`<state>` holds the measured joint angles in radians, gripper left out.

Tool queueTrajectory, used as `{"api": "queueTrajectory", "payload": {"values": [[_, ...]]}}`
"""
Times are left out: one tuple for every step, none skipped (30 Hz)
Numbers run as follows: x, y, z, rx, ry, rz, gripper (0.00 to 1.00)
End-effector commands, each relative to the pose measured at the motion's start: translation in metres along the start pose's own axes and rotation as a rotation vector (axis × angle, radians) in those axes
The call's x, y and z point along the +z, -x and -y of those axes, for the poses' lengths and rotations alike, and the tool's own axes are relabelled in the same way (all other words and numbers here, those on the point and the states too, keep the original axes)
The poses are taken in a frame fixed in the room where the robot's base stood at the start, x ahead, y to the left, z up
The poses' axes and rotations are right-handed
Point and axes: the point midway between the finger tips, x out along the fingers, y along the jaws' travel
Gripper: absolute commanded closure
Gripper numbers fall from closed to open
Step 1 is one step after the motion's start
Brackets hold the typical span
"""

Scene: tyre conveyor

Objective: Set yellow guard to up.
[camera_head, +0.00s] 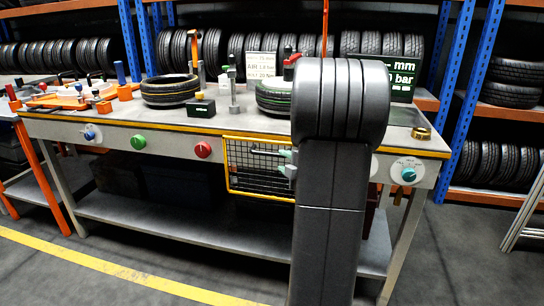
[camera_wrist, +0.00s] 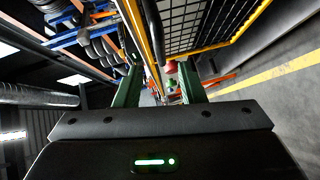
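The yellow guard (camera_head: 228,165) is a yellow frame with dark wire mesh. In the head view it hangs down below the bench's front edge, left of my arm. In the wrist view the yellow guard (camera_wrist: 240,30) fills the upper right, seen close and at a steep angle. My gripper (camera_head: 287,162) is at the guard's right end, partly hidden by my arm. In the wrist view my gripper (camera_wrist: 160,70) has its two green fingers spread apart, with no held object visible. I cannot tell whether a finger touches the guard.
The bench (camera_head: 250,126) has a green button (camera_head: 138,142), a red button (camera_head: 203,150) and a teal knob (camera_head: 409,174) on its front. A tyre (camera_head: 170,92) lies on top. A lower shelf (camera_head: 180,228) runs beneath. The floor in front is clear.

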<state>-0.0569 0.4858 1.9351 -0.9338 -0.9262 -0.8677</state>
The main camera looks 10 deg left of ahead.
Motion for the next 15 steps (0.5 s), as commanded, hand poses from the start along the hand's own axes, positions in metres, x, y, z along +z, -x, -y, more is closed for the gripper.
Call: {"api": "queueTrajectory", "payload": {"values": [[-0.002,-0.013,0.002,0.001,0.0,-0.005,0.64],[-0.001,-0.02,0.002,-0.001,0.0,-0.004,0.64],[-0.001,-0.028,0.002,0.0,0.0,-0.003,0.64],[-0.001,-0.035,0.002,0.0,-0.001,-0.003,0.64],[-0.001,-0.041,0.002,0.0,-0.001,-0.003,0.64],[-0.001,-0.048,0.002,-0.001,0.0,-0.002,0.64],[-0.001,-0.054,0.001,0.0,0.0,-0.003,0.64],[-0.001,-0.059,0.002,0.0,-0.001,-0.002,0.64],[0.0,-0.065,0.002,0.0,-0.001,0.0,0.64],[0.0,-0.069,0.001,0.0,-0.001,0.0,0.64],[0.0,-0.073,0.001,0.0,-0.001,-0.001,0.64],[0.0,-0.078,0.001,0.001,0.0,-0.001,0.64],[0.0,-0.08,0.001,0.0,-0.001,0.0,0.64],[0.0,-0.083,0.001,-0.001,-0.001,0.001,0.64],[0.0,-0.085,0.001,-0.001,-0.001,0.001,0.64]]}}
